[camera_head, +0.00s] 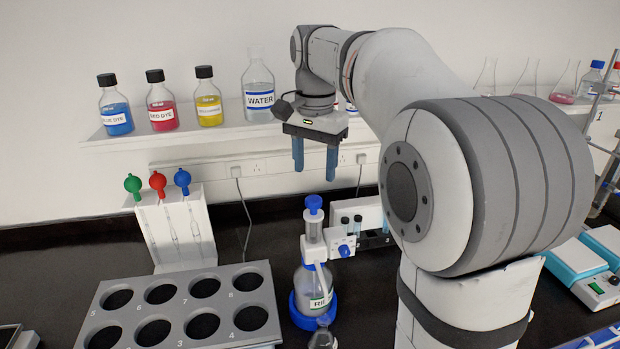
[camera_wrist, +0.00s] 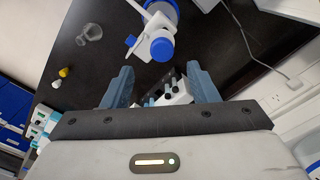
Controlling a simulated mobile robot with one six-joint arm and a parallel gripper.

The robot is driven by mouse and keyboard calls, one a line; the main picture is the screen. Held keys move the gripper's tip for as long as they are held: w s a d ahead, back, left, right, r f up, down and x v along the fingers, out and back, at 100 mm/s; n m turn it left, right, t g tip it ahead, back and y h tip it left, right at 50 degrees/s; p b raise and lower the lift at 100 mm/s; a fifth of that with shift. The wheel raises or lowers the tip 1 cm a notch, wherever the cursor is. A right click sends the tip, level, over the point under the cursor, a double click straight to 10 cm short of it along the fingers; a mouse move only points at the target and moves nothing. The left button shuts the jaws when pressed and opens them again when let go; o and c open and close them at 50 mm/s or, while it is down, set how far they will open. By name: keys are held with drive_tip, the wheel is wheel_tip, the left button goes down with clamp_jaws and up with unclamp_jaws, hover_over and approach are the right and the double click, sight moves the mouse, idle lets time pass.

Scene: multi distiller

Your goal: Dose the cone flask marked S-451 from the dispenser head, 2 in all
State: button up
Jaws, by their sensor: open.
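The dispenser (camera_head: 313,258) is a bottle-top pump with a blue plunger knob on a clear bottle, standing in a blue ring base on the black bench. Its blue knob also shows in the wrist view (camera_wrist: 162,49). A small clear cone flask (camera_head: 322,337) stands in front of the dispenser, cut off by the lower picture edge; it also shows in the wrist view (camera_wrist: 90,33). No mark on it is readable. My gripper (camera_head: 315,172) is open and empty, pointing down above and behind the dispenser. Its fingers also show in the wrist view (camera_wrist: 160,85).
A grey rack (camera_head: 190,310) with numbered round holes lies left of the dispenser. A white pipette stand (camera_head: 177,230) is behind it. A small tube rack (camera_head: 365,225) stands right behind the dispenser. A shelf (camera_head: 200,135) holds dye and water bottles.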

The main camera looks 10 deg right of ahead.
sight(314, 198)
drive_tip(key=shift+w+r, duration=0.15)
drive_tip(key=shift+w, duration=0.05)
drive_tip(key=shift+f, duration=0.35)
wheel_tip(314, 198, down, 7)
drive_tip(key=shift+r, duration=0.1)
drive_tip(key=shift+c, duration=0.3)
clamp_jaws()
